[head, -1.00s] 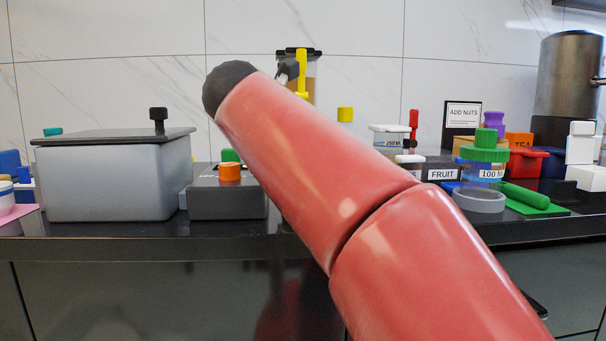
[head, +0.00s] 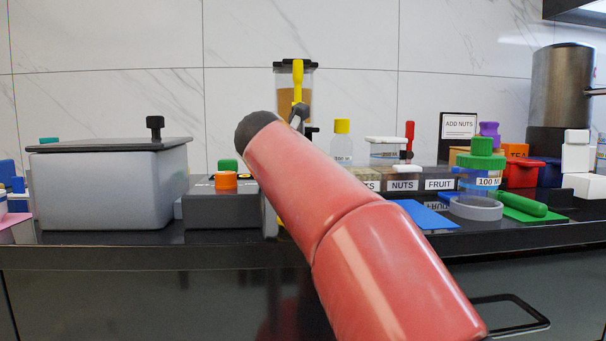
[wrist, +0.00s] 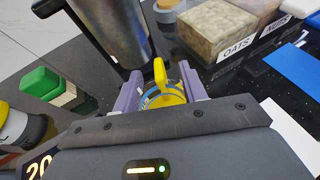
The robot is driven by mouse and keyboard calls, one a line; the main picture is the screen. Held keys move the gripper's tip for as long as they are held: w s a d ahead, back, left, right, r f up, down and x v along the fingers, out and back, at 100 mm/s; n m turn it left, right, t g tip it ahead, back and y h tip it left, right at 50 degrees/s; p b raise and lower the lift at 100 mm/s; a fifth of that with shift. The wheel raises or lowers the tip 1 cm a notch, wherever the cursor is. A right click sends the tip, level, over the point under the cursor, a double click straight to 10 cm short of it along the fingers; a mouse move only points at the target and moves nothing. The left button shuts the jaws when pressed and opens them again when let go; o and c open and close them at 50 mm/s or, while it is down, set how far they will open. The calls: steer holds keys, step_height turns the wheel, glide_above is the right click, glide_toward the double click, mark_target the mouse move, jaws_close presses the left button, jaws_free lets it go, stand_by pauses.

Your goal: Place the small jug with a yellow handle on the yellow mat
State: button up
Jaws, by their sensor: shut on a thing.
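In the wrist view my gripper (wrist: 161,86) has its purple fingers closed around the small jug (wrist: 165,100). The jug's yellow handle (wrist: 160,72) stands up between the fingers, and a blue ring shows around its yellow part. In the head view my arm hides the jug, and only a dark part of my gripper (head: 298,115) shows past the arm's end. A sliver of yellow (head: 283,232) shows at the counter's front edge beside my arm. It may be the yellow mat, but most of it is hidden.
A tall canister (head: 284,96) with a yellow front strip stands behind my gripper. A shiny cylinder (wrist: 115,30) is close ahead in the wrist view. A grey bin (head: 110,190) and grey box (head: 222,207) stand left. The NUTS box (head: 402,172) and blue mat (head: 425,214) lie right.

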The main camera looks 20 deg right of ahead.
steer(key=o, duration=1.2)
steer(key=shift+c, duration=0.2)
steer(key=shift+s+a+r, duration=0.1)
steer(key=shift+s+r, duration=0.05)
steer(key=shift+r, duration=0.05)
steer(key=p+v, duration=0.1)
steer(key=v, duration=1)
steer(key=shift+s+a+p, duration=0.2)
steer(key=shift+s+p, duration=0.05)
steer(key=shift+p, duration=0.05)
steer(key=shift+r, duration=0.1)
